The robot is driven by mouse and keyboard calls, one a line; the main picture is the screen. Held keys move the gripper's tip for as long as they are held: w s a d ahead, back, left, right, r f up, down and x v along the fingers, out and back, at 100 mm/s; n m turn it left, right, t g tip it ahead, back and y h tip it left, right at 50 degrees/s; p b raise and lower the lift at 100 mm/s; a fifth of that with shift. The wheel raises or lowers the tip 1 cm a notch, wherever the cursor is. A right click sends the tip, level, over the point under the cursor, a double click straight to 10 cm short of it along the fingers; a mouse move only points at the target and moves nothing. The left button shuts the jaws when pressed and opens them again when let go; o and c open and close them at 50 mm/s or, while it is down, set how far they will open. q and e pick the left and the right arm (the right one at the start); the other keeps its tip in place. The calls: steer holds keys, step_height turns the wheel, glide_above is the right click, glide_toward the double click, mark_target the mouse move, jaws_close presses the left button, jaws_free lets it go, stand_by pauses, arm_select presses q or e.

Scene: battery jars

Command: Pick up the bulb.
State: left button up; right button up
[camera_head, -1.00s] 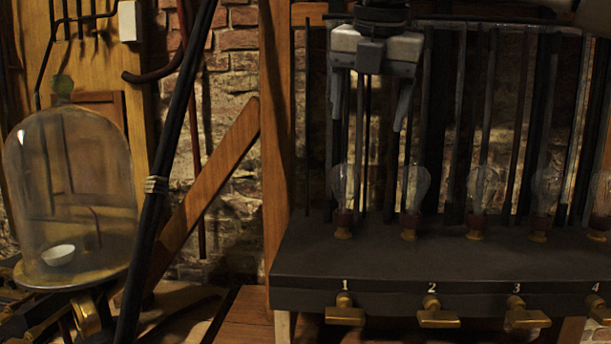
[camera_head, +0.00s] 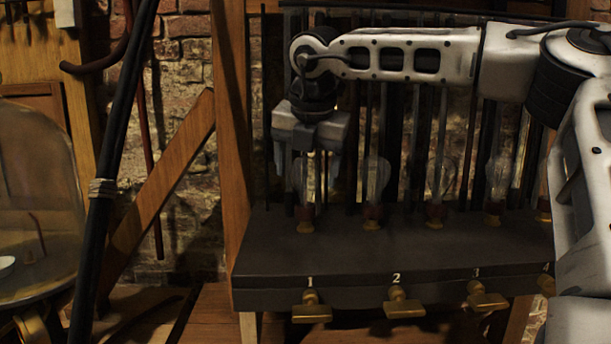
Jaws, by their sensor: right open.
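A row of several clear glass bulbs with brass and dark red bases stands upright on a dark bench. The leftmost bulb (camera_head: 305,190) is above the number 1, and a second bulb (camera_head: 376,180) is above the number 2. My right gripper (camera_head: 307,168) points down over the leftmost bulb, open and empty. Its fingers show left and right of that bulb's upper glass. I cannot tell whether they are level with it in depth. My left gripper is not in view.
The bench (camera_head: 400,250) has brass taps (camera_head: 312,308) along its front. Dark vertical rods stand behind the bulbs, close to my right arm. A wooden post (camera_head: 231,120) is left of the gripper. A glass dome (camera_head: 38,190) stands at far left.

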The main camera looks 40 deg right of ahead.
mark_target(305, 180)
steer(key=shift+x, duration=1.25)
steer(key=shift+w+f, duration=0.15)
steer(key=shift+f, duration=0.15)
steer(key=c, duration=1.2)
steer(key=shift+o, duration=0.2)
steer(key=shift+r, duration=0.15)
